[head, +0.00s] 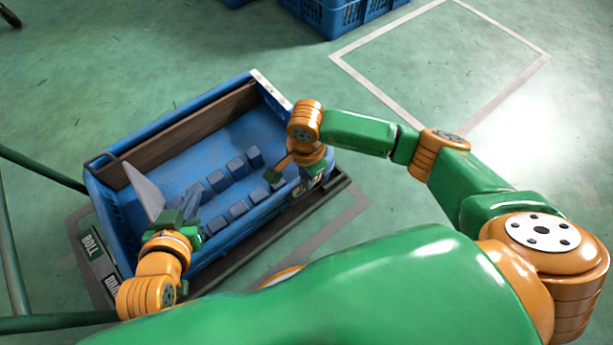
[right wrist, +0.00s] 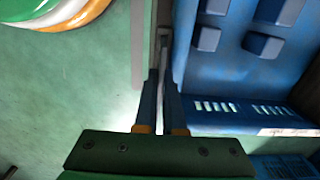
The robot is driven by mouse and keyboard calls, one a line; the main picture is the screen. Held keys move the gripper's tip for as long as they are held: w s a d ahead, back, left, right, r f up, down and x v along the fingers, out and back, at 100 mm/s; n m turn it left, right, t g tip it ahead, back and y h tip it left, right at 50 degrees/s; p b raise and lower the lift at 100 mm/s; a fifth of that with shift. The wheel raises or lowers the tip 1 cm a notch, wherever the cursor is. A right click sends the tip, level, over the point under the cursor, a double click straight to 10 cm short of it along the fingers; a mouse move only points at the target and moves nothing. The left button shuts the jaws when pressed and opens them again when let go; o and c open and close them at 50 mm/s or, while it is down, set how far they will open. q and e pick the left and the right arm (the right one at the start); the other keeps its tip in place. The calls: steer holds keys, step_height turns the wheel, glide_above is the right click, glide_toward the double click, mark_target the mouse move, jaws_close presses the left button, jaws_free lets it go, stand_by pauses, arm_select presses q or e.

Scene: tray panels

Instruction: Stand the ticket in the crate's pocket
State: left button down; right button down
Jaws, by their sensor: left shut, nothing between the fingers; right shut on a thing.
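My right gripper (head: 290,180) is over the crate's near right rim. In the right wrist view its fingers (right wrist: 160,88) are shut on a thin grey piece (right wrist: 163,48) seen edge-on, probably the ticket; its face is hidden. A dark plate with pale marks (head: 308,184) shows below that wrist; I cannot tell whether it is the ticket. The pocket is not clearly visible.
Green rails (head: 12,240) stand at left. Blue crates (head: 335,18) stand at the back. Floor inside the white outline (head: 440,60) is clear.

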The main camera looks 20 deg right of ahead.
steer(key=shift+f+b, duration=0.35)
steer(key=shift+f, duration=0.15)
steer(key=c, duration=0.9)
jaws_free()
steer(key=shift+r, duration=0.15)
steer(key=shift+c, duration=0.2)
steer(key=shift+r, duration=0.1)
step_height(320, 180, up, 6)
steer(key=p, duration=0.3)
steer(key=shift+r+p, duration=0.2)
steer(key=shift+p, duration=0.1)
steer(key=shift+r, duration=0.3)
